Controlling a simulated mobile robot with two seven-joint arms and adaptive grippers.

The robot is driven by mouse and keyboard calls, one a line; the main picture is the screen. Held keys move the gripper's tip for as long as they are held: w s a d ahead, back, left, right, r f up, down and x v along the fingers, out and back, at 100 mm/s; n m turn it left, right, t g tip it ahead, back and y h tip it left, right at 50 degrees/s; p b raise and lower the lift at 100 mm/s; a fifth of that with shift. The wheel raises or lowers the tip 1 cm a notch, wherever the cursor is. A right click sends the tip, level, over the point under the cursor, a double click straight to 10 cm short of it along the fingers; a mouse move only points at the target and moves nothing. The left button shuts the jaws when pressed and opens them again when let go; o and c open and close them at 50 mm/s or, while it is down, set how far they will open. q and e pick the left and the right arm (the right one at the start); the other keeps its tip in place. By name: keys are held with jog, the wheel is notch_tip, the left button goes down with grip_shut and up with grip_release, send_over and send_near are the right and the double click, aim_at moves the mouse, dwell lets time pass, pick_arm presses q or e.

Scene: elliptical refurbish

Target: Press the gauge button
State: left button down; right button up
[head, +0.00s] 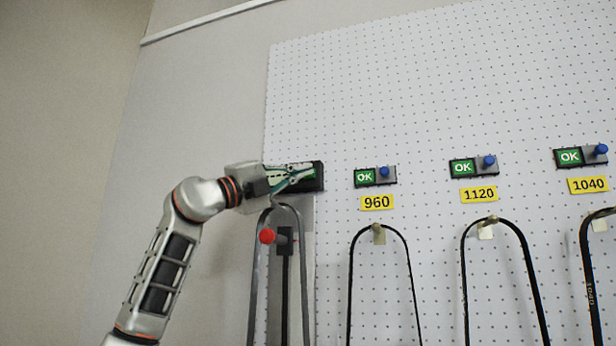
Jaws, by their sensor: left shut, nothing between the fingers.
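My left gripper (308,173) is shut and empty. Its fingertips are at the leftmost gauge box (319,177), a dark box on the pegboard, and cover most of its front. Any button or display on that box is hidden, and I cannot tell whether the fingertips touch it. Three similar gauges show to the right, each with a green "OK" display and a blue button: one over label 960 (364,177), one over 1120 (462,167) and one over 1040 (569,157). My right gripper is not in view.
A red knob (267,236) on a dark fitting sits below my left gripper, beside a hanging grey loop (254,270). Black belts hang from pegs under the labels (377,202). The upper pegboard (430,80) is clear, and plain wall lies to the left.

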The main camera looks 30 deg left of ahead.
pick_arm(q)
jog(key=s+d+b, duration=0.1)
jog(key=s+b, duration=0.2)
jog(key=s, duration=0.3)
jog(key=shift+d, duration=0.2)
dwell(0.4)
jog(key=shift+f, duration=0.1)
dwell(0.4)
